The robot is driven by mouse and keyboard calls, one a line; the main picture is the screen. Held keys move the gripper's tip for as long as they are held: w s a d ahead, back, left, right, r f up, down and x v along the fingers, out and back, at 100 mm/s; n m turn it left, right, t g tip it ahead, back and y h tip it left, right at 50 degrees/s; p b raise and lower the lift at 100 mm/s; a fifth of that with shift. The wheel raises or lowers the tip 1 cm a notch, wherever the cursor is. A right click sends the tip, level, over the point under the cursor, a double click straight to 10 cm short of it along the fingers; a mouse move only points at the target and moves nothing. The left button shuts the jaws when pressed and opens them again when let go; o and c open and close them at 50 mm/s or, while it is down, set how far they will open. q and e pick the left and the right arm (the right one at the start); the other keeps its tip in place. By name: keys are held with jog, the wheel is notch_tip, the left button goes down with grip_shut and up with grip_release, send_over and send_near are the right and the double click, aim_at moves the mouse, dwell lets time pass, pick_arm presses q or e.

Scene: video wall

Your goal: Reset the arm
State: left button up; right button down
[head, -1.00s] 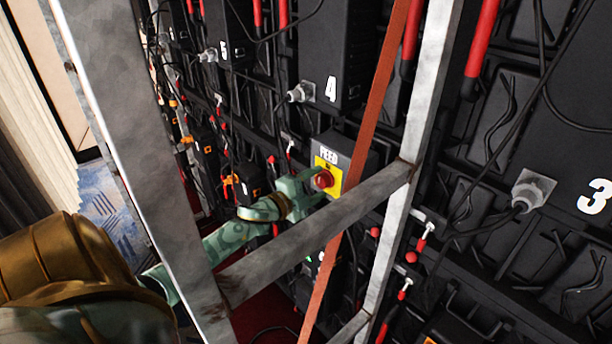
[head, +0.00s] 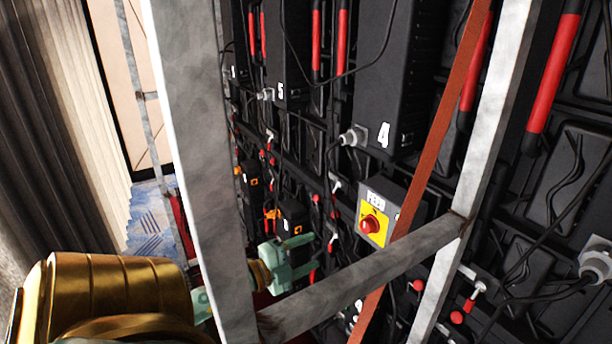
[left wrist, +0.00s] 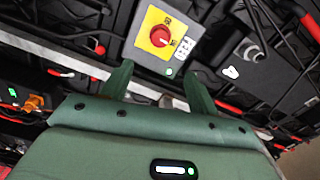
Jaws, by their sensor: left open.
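My left gripper (head: 298,256) is green. Its arm reaches behind the grey metal upright, and the gripper shows between that upright and the diagonal brace. It is open with nothing between its fingers. In the left wrist view the two fingers (left wrist: 160,88) stand apart. A grey box with a yellow plate and a red knob (head: 371,224) is mounted on the video wall's back, to the right of the gripper and apart from it. The red knob also shows in the left wrist view (left wrist: 160,36), beyond the fingertips. My right gripper is in neither view.
A grey metal upright (head: 195,150) and a diagonal brace (head: 370,275) stand close around the left arm. An orange strap (head: 440,140) runs slantwise. Black panels with cables and red handles (head: 553,75) fill the right. Patterned carpet (head: 160,215) shows at left.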

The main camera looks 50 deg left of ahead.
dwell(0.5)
pick_arm(q)
jog(key=s+a+f+n+g+y, duration=0.2)
jog(key=a+f+n, duration=0.1)
jog(key=f, duration=0.4)
jog(key=s+a+f+n+g+y, duration=0.2)
jog(key=s+a+f+n, duration=0.1)
jog(key=f, duration=0.5)
jog(key=s+d+f+n+g+y+b, duration=0.15)
jog(key=s+f, duration=0.25)
jog(key=f, duration=0.4)
jog(key=s+d+f+n+g+b, duration=0.1)
jog(key=s+f+n+g, duration=0.2)
jog(key=f, duration=0.5)
jog(key=s+d+f+n+g+h+b, duration=0.1)
jog(key=s+d+f+g, duration=0.3)
jog(key=s+f, duration=0.45)
jog(key=s+d+f+n+g+h+b, duration=0.1)
jog(key=s+d+f+g+b, duration=0.1)
jog(key=s+d+f, duration=0.55)
jog(key=s+d+f+g+h+b, duration=0.1)
jog(key=s+d+f+b, duration=0.1)
jog(key=d+f, duration=0.3)
jog(key=s+d+f+g+h+b, duration=0.1)
jog(key=s+d+f, duration=0.4)
jog(key=d, duration=0.3)
jog(key=shift+d+g+b, duration=0.35)
jog(key=shift+b, duration=0.05)
jog(key=shift+s, duration=0.1)
